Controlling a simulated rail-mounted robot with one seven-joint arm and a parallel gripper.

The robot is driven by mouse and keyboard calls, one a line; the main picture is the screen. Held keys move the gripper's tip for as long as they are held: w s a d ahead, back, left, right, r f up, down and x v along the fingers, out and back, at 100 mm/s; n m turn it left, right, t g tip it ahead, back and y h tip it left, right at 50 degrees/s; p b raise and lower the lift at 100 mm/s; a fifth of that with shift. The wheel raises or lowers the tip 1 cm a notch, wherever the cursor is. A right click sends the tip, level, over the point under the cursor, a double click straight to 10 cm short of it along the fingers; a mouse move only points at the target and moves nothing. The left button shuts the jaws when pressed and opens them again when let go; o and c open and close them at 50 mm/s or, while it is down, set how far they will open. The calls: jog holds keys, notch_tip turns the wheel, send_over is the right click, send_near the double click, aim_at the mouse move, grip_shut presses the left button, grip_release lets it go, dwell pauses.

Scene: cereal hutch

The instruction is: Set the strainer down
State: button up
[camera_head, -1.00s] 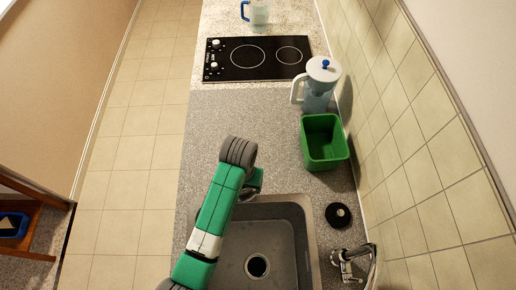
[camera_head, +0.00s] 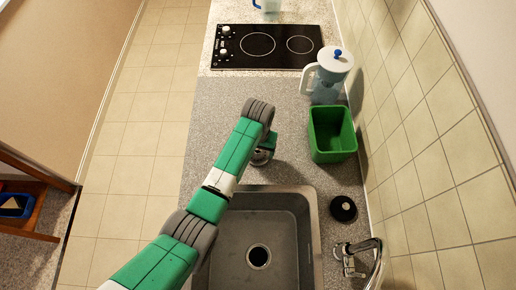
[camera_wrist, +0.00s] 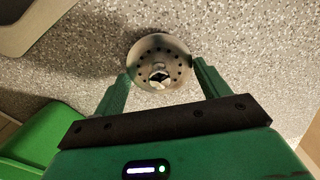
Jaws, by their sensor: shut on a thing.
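The strainer (camera_wrist: 150,45) is a round metal disc with a ring of small holes and a knob in the middle. My gripper (camera_wrist: 160,72) is shut on it, one green finger at each side of its rim. In the head view a bit of the metal strainer (camera_head: 261,157) shows below my gripper, over the grey counter (camera_head: 215,130) just behind the sink. My arm hides part of it there. The frames do not clearly tell whether it touches the counter.
The sink (camera_head: 232,258) with its open drain lies in front. A green bin (camera_head: 331,157) stands right of my gripper, with a white-lidded pitcher (camera_head: 330,72) behind it. A black round piece (camera_head: 343,209) and the faucet (camera_head: 352,258) are at right. Counter toward the stove (camera_head: 265,45) is clear.

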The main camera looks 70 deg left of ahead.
aim_at(258, 150)
jog(key=shift+f, duration=0.1)
jog(key=o, duration=0.5)
jog(key=shift+f, duration=0.1)
jog(key=o, duration=0.5)
notch_tip(258, 150, up, 12)
jog(key=shift+r+p, duration=0.2)
jog(key=shift+p, duration=0.3)
